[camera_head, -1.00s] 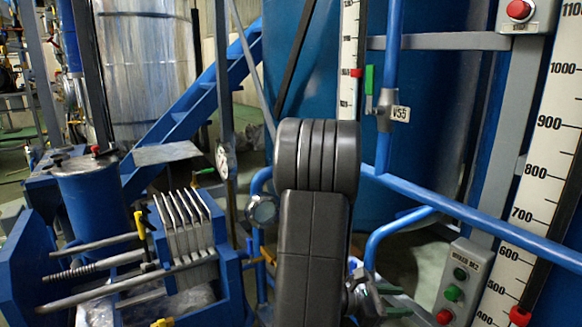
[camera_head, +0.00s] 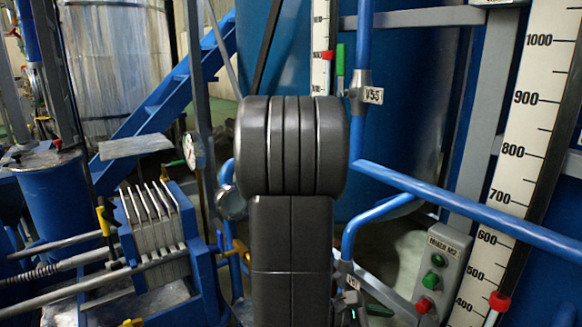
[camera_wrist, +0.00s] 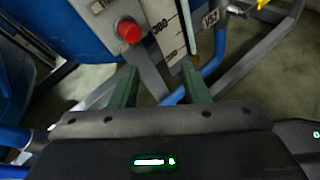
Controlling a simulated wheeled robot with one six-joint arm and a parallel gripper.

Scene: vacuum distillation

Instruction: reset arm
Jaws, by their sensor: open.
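My arm's dark grey links stand upright in the middle of the head view and hide part of the pipes behind. My gripper (camera_wrist: 160,88) shows in the wrist view with two dark green fingers spread apart. Nothing is between the fingers. Beyond them are a blue pipe, a grey bar and a scale strip (camera_wrist: 172,30) with a red button (camera_wrist: 129,31) to its left.
A blue tank (camera_head: 400,120) stands behind blue pipes (camera_head: 450,205). A mixer button box (camera_head: 440,268) and a tall scale (camera_head: 520,140) are at the right. A filter press (camera_head: 155,235) is at the left, with blue stairs (camera_head: 165,100) behind.

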